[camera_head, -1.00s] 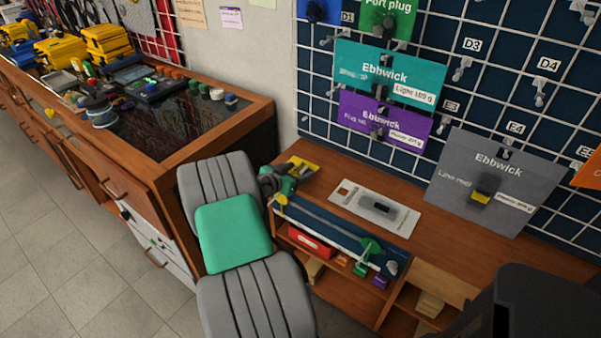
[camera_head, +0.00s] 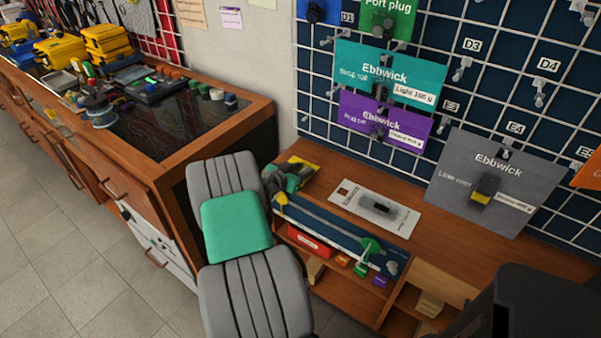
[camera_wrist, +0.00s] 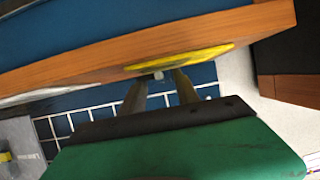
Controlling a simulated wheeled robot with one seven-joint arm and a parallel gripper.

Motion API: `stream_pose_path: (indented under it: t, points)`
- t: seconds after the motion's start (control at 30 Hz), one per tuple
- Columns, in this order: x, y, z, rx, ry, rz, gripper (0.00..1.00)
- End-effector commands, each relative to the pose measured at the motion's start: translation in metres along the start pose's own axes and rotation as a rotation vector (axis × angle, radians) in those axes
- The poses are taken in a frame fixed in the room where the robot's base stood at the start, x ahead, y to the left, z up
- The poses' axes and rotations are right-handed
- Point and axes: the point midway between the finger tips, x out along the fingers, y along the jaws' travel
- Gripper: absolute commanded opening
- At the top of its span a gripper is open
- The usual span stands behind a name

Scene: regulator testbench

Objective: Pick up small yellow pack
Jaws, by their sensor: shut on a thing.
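The small yellow pack (camera_head: 304,164) is at the left end of the wooden bench, close to the wall, in the head view. My gripper (camera_head: 294,170) is at the pack there, partly hidden by its own green and black body. In the wrist view the yellow pack (camera_wrist: 195,57) shows as a flat yellow shape along the wooden edge. The two fingers of my gripper (camera_wrist: 160,84) reach to its near side, with a small pale piece between them. The fingers are shut on the pack; the exact contact is hard to see.
A white card pack with a dark item (camera_head: 378,208) lies on the bench to the right. Hanging packs, including a grey one (camera_head: 492,185), cover the wall grid. A shelf with a red box (camera_head: 309,241) is below. A wooden cabinet (camera_head: 215,125) stands left of my arm.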

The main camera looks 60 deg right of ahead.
Motion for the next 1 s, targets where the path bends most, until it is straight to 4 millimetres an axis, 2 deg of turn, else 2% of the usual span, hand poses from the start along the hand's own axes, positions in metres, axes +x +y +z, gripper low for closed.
stream_pose_path:
  t: [0.03, 0.13, 0.47, 0.67, 0.77, 0.93, 1.0]
  points:
    - [0.0, 0.0, 0.0, 0.0, 0.0, 0.0, 0.09]
    - [0.0, 0.0, 0.0, 0.0, 0.0, 0.0, 0.01]
    - [-0.001, 0.0, -0.002, 0.001, 0.001, 0.0, 0.0]
    - [-0.009, -0.001, -0.023, 0.004, 0.003, -0.002, 0.0]
    - [-0.031, 0.001, -0.041, 0.003, 0.004, -0.005, 0.0]
    - [-0.086, 0.01, -0.07, 0.005, 0.004, -0.007, 0.0]
    - [-0.11, 0.016, -0.066, -0.001, 0.001, -0.007, 0.0]
